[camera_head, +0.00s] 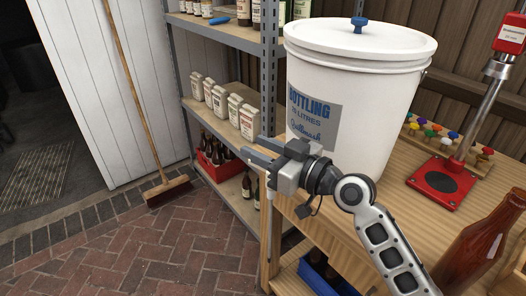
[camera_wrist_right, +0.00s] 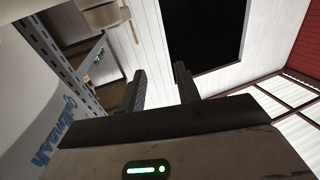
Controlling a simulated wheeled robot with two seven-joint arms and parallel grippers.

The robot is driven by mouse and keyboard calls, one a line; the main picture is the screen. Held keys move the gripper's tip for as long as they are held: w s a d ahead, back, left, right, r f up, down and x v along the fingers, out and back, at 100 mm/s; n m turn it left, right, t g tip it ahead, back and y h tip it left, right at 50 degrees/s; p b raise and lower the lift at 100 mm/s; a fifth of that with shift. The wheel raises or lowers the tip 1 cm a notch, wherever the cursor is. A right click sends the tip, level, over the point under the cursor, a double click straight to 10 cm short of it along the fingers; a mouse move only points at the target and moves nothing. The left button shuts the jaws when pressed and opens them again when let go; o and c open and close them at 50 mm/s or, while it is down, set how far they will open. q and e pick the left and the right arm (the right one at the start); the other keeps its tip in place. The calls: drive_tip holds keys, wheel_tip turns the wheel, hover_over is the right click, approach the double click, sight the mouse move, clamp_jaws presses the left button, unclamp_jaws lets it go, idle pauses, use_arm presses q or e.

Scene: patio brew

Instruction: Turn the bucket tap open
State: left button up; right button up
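The white bottling bucket (camera_head: 350,75) stands upright, lidded, on the wooden bench, with a grey label in blue print and a blue knob on top. Its side (camera_wrist_right: 40,110) fills the left of the wrist view. No tap shows in either view; the lower front of the bucket is partly hidden by my right gripper. My right gripper (camera_head: 250,147) is in front of the bucket's lower left side, fingers pointing left. The wrist view shows its fingers (camera_wrist_right: 160,70) apart with nothing between them. My left gripper is not in view.
A brown bottle (camera_head: 482,245) is at front right. A metal shelf (camera_head: 228,30) with cartons and bottles stands behind left. A broom (camera_head: 168,188) leans on the white wall.

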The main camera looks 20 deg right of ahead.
drive_tip(key=s+a+r, duration=0.3)
drive_tip(key=s+r, duration=0.3)
drive_tip(key=s, duration=0.4)
drive_tip(key=shift+s+r+p, duration=0.25)
drive_tip(key=shift+s+p, duration=0.1)
drive_tip(key=shift+p, duration=0.05)
drive_tip(key=shift+o, duration=0.2)
